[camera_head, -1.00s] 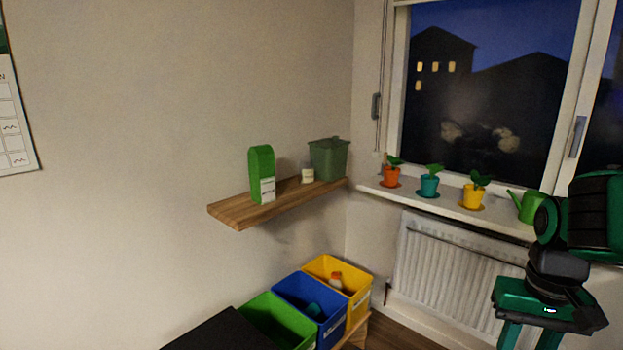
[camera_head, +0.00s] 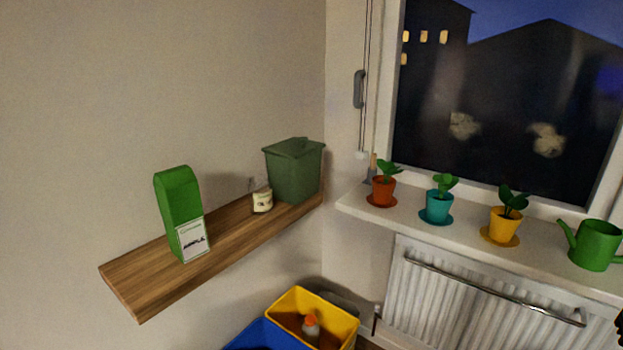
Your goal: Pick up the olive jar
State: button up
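I see nothing that I can surely call an olive jar. A small cream pot (camera_head: 262,201) with a dark-lettered label stands on the wooden shelf (camera_head: 150,297). A dark olive-green lidded bin (camera_head: 292,172) stands behind it at the shelf's right end. A bright green pack (camera_head: 179,205) with a white label card stands upright nearer the shelf's left end. My gripper is not in view; only a dark sliver shows at the right edge, and I cannot tell what part it is.
Below the shelf are a yellow crate (camera_head: 340,333) with an orange-capped bottle (camera_head: 311,326) and a blue crate (camera_head: 262,338). The windowsill (camera_head: 352,200) holds several potted plants and a green watering can (camera_head: 595,244). A radiator (camera_head: 440,300) is below it.

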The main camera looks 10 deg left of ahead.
aim_at(260, 189)
jog(key=z, duration=0.05)
jog(key=i, duration=0.85)
